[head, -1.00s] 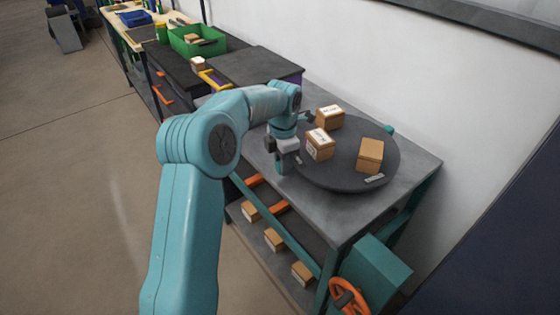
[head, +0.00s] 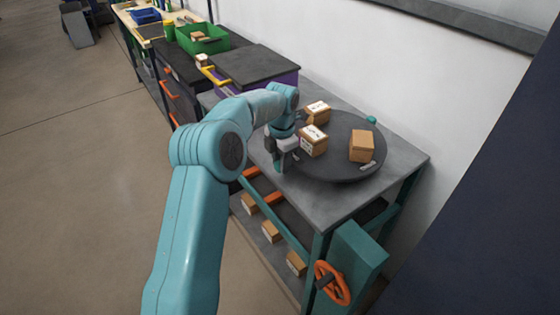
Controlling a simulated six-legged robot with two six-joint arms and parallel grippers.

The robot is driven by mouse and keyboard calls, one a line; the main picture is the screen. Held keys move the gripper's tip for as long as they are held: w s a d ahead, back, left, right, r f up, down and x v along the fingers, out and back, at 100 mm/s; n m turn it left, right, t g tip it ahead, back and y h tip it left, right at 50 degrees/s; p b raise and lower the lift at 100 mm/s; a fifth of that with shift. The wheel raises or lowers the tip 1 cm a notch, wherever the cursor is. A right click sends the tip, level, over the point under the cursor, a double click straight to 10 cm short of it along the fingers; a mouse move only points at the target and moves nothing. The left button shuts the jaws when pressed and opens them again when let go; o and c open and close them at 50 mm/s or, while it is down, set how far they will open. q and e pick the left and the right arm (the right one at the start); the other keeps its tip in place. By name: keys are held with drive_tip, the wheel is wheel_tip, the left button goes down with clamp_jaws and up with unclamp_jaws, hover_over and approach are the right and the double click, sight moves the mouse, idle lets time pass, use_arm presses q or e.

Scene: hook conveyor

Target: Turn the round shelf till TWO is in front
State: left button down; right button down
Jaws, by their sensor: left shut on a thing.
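The dark round shelf (head: 335,171) lies flat on the grey workbench (head: 410,150). It carries three cardboard boxes: one at the back (head: 317,112), one at the left (head: 313,140) and one at the right (head: 362,146). A small pale tag (head: 367,166) is on its front right rim; its writing is too small to read. A teal knob (head: 371,120) stands at its back right rim. My left gripper (head: 279,163) is shut at the shelf's left front rim, seemingly on another teal knob, mostly hidden by the jaws. My right gripper is out of view.
An orange handwheel (head: 332,283) on a teal housing is at the bench's front right. More boxes (head: 271,231) lie on the lower shelf. A green bin (head: 203,40) stands on a farther bench.

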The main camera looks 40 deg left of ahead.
use_arm(q)
drive_tip(key=shift+s+d+f, duration=0.1)
drive_tip(key=shift+d+f, duration=0.1)
drive_tip(key=shift+f, duration=0.1)
drive_tip(key=c, duration=0.8)
unclamp_jaws()
drive_tip(key=shift+a, duration=0.2)
drive_tip(key=shift+r, duration=0.25)
wheel_tip(320, 180, up, 16)
drive_tip(key=p, duration=0.3)
drive_tip(key=shift+w, duration=0.2)
drive_tip(key=shift+f, duration=0.15)
